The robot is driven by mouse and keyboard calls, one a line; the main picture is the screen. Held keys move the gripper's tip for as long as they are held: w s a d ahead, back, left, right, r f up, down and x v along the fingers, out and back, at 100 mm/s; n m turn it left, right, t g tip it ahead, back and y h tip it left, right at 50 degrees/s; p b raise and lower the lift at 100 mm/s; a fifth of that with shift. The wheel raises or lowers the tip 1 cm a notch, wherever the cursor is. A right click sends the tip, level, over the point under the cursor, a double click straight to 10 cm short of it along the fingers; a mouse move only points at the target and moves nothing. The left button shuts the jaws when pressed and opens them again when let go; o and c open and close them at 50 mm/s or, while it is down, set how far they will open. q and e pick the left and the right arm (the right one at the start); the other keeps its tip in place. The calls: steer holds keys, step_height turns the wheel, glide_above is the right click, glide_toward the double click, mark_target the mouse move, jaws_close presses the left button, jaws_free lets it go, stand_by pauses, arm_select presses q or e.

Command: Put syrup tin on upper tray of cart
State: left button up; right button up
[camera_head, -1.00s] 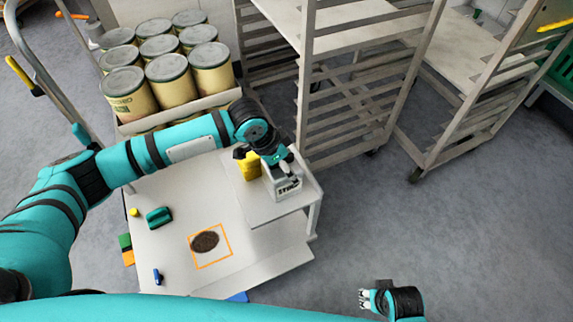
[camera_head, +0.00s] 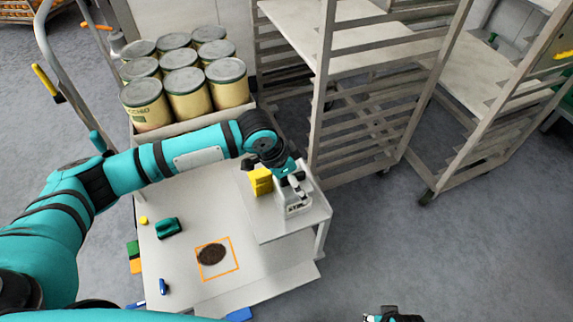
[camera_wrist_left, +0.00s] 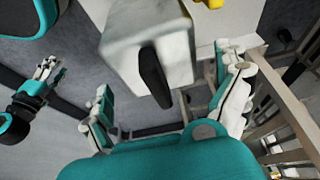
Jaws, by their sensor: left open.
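A pale grey, box-shaped tin (camera_head: 294,200), which I take for the syrup tin, stands upright on the raised upper tray (camera_head: 275,228) of the cart, near its right edge. My left gripper (camera_head: 290,178) is just above the tin and partly hides its top. In the left wrist view the tin (camera_wrist_left: 130,45) shows a black handle-like part, and the open fingers (camera_wrist_left: 170,88) are apart on either side with a gap to it. My right gripper (camera_head: 378,317) is cut off by the bottom edge; its fingers also show in the left wrist view (camera_wrist_left: 47,70), too small to judge.
A yellow object (camera_head: 261,181) stands close to the tin's left. The lower cart top (camera_head: 185,265) holds a dark disc (camera_head: 211,254) inside an orange square and a green object (camera_head: 169,228). Several large tins (camera_head: 185,80) stand behind. A tall rack (camera_head: 320,110) is close on the right.

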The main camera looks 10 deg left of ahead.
arm_select(q)
steer(key=p+v, duration=0.1)
steer(key=v, duration=0.9)
steer(key=shift+p, duration=0.4)
arm_select(e)
steer(key=s+f, duration=0.3)
steer(key=f, duration=0.3)
steer(key=shift+s+d+f, duration=0.2)
steer(key=shift+s+f, duration=0.05)
steer(key=shift+s, duration=0.1)
